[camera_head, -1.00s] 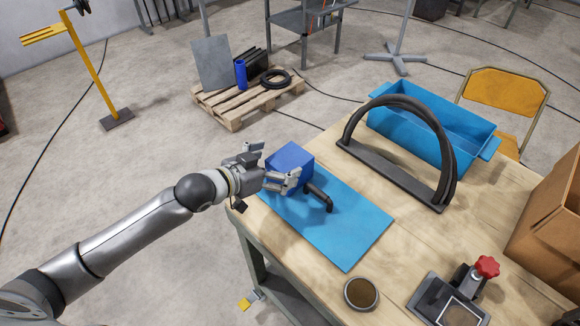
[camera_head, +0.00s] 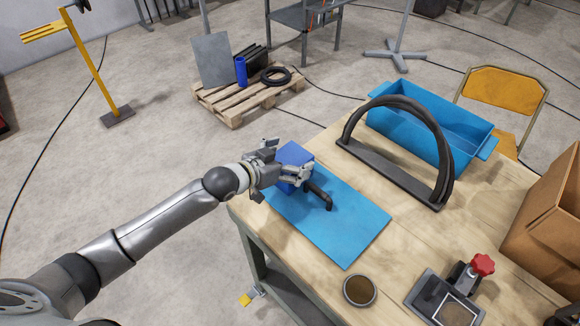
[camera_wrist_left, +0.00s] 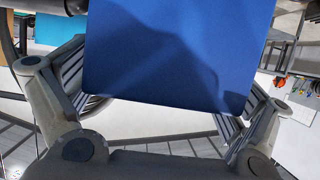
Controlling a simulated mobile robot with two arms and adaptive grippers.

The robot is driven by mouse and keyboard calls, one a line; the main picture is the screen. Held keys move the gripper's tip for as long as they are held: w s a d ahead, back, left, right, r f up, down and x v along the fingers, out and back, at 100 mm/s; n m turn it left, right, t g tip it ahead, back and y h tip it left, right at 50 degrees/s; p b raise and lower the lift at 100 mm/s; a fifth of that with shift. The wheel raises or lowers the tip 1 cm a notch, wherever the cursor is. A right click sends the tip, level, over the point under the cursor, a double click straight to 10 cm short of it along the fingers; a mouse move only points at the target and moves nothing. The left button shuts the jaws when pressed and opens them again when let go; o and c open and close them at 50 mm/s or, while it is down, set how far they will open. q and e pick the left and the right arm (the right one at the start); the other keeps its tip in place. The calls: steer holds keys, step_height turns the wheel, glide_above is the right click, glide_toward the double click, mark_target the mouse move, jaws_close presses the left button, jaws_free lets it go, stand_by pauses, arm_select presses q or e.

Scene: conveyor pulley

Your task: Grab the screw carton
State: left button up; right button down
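The screw carton, which I take to be the blue box (camera_head: 294,154), sits at the far left corner of the blue mat (camera_head: 345,225) on the workbench. My left gripper (camera_head: 290,161) is at the carton with its fingers spread, one on either side. In the left wrist view the carton (camera_wrist_left: 180,50) fills the upper middle between the two open fingers (camera_wrist_left: 165,95). Contact of the finger pads with its sides is not clear. The gripper hides part of the carton in the head view. My right gripper is not in view.
A black bent handle (camera_head: 318,195) lies on the mat close beside the carton. A black belt arch (camera_head: 400,150), a blue bin (camera_head: 430,130), a round tin (camera_head: 360,291), a device with a red knob (camera_head: 483,265) and a cardboard box (camera_head: 548,215) stand on the wooden bench (camera_head: 420,240).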

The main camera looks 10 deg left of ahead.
arm_select(q)
steer(key=c, duration=1)
steer(key=shift+r, duration=0.15)
steer(key=shift+c, duration=0.2)
